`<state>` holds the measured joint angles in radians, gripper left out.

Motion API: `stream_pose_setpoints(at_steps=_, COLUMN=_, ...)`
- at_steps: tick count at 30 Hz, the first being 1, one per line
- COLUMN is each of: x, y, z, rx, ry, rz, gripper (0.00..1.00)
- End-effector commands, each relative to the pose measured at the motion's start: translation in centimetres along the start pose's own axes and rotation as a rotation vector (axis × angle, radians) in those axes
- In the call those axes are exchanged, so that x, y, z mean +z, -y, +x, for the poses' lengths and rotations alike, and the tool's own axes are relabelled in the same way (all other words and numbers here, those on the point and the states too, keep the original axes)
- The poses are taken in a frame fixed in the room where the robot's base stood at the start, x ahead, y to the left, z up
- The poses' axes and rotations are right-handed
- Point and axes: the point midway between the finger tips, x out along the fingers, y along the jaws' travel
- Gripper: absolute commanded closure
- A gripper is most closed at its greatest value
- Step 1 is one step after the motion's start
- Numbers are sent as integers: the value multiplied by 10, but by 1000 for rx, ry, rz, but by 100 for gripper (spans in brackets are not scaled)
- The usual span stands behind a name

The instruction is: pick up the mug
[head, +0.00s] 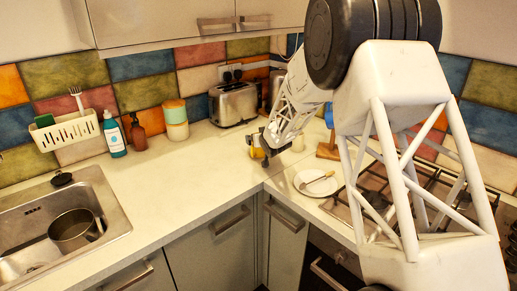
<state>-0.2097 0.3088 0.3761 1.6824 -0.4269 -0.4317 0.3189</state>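My gripper (260,147) is over the back corner of the counter, right of the toaster and small in this view. A small yellow-orange object (257,153) shows right at the fingers; it may be the mug, but its shape is too small to be sure. I cannot tell whether the fingers are around it, touching it or only in front of it. A small cream object (298,143) stands just right of the gripper, partly hidden by my arm; it may also be a cup.
A metal toaster (234,104) stands left of the gripper against the tiles. A white plate (316,183) with a utensil lies in front, beside the gas hob (432,190). The sink (40,235) holds a pot (73,232).

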Motion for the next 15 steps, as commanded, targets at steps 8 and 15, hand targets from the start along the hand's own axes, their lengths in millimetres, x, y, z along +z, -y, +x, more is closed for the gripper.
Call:
stream_pose_setpoints(at_steps=8, x=0, y=0, z=0, rx=0, ry=0, rz=0, gripper=18)
stream_pose_setpoints(at_steps=15, x=0, y=0, z=0, rx=0, ry=-1, rz=0, gripper=51)
